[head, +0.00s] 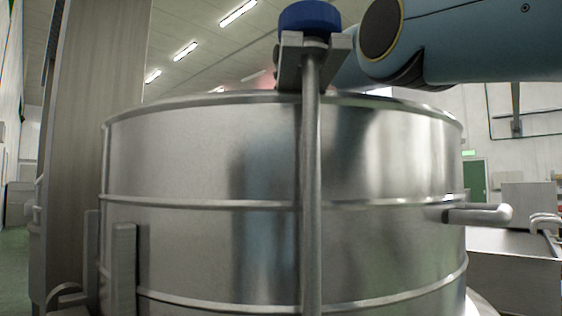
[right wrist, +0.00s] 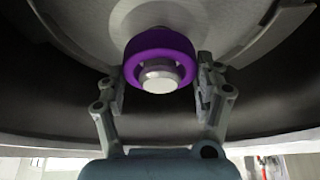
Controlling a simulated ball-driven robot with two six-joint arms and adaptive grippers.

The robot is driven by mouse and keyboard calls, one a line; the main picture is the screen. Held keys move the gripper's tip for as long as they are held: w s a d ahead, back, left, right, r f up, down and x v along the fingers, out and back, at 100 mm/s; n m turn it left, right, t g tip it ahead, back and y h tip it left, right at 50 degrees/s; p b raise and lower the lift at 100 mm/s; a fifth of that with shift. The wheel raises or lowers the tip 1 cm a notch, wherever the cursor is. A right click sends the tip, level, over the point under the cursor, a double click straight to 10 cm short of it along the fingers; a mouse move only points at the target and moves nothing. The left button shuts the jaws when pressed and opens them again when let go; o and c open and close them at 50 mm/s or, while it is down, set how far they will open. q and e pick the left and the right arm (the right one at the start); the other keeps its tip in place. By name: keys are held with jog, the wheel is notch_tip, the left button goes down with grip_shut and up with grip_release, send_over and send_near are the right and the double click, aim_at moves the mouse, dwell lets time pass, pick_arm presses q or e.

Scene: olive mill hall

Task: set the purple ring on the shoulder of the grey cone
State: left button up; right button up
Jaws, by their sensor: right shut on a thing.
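In the right wrist view the purple ring (right wrist: 150,42) sits around a pale, round-ended stem (right wrist: 160,78), whose end pokes out through the ring. Behind it a light grey, cone-like surface (right wrist: 190,18) widens out; I take it for the grey cone. My right gripper (right wrist: 161,73) has one finger at each side of the ring and is shut on it. I cannot tell whether the ring touches the shoulder. In the head view the ring, the cone and the right gripper are hidden behind a steel tank. My left gripper is in neither view.
The large steel tank (head: 200,150) fills the middle of the head view. An upright rod (head: 311,180) with a blue knob (head: 309,17) stands at its front. A side handle (head: 478,214) sticks out right. My right arm passes above the rim.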

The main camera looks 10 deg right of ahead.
jog(key=o, duration=1.4)
jog(key=shift+a+f, duration=0.1)
jog(key=shift+f, duration=0.75)
jog(key=shift+r+p, duration=0.5)
jog(key=v, duration=1.3)
jog(key=shift+w+p, duration=0.25)
jog(key=shift+p, duration=0.2)
